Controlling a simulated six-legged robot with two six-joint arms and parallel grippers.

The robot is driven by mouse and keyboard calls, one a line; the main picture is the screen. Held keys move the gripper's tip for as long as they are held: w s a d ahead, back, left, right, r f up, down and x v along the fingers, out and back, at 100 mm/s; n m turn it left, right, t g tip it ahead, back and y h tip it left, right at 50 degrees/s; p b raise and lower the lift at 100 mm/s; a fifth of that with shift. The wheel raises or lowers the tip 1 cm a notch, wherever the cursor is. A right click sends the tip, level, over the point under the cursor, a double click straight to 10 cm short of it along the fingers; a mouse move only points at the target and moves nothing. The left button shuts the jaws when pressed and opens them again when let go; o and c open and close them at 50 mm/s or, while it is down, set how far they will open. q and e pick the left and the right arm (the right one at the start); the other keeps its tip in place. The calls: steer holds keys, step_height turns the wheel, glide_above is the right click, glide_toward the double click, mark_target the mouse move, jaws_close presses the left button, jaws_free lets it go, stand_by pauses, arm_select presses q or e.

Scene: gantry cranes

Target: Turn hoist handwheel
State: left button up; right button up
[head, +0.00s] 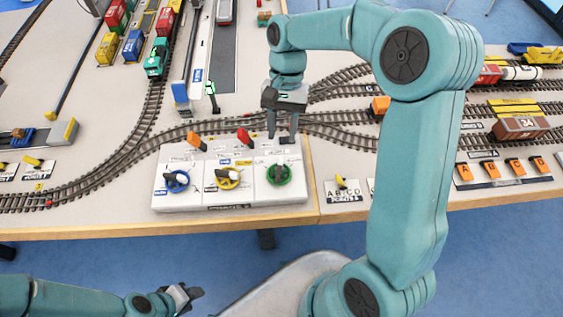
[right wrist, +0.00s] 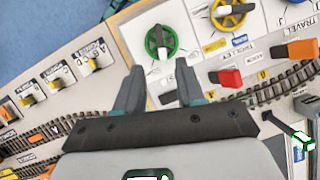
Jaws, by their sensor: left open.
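A white control box (head: 205,205) at the table's front edge carries a blue handwheel (head: 176,181), a yellow handwheel (head: 228,179) and a green handwheel (head: 287,177), each with a dark and white pointer. I cannot read a hoist label on any of them. My right gripper (head: 283,139) is open and empty, above the back of the box behind the green wheel. In the right wrist view its fingers (right wrist: 158,88) point toward the green wheel (right wrist: 174,40) and stand apart from it. My left gripper (head: 190,294) is open and low, in front of the table.
A red lever (head: 244,136) and an orange lever (head: 195,140) stand at the back of the box. Model tracks (head: 130,160) run behind it. A small yellow switch (head: 341,183) sits to the right.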

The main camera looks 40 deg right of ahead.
mark_target(279, 168)
steer(key=x, duration=0.9)
steer(key=shift+s+f, duration=0.1)
steer(key=shift+a+f, duration=0.15)
steer(key=shift+f, duration=0.15)
steer(key=shift+r, duration=0.1)
jaws_close()
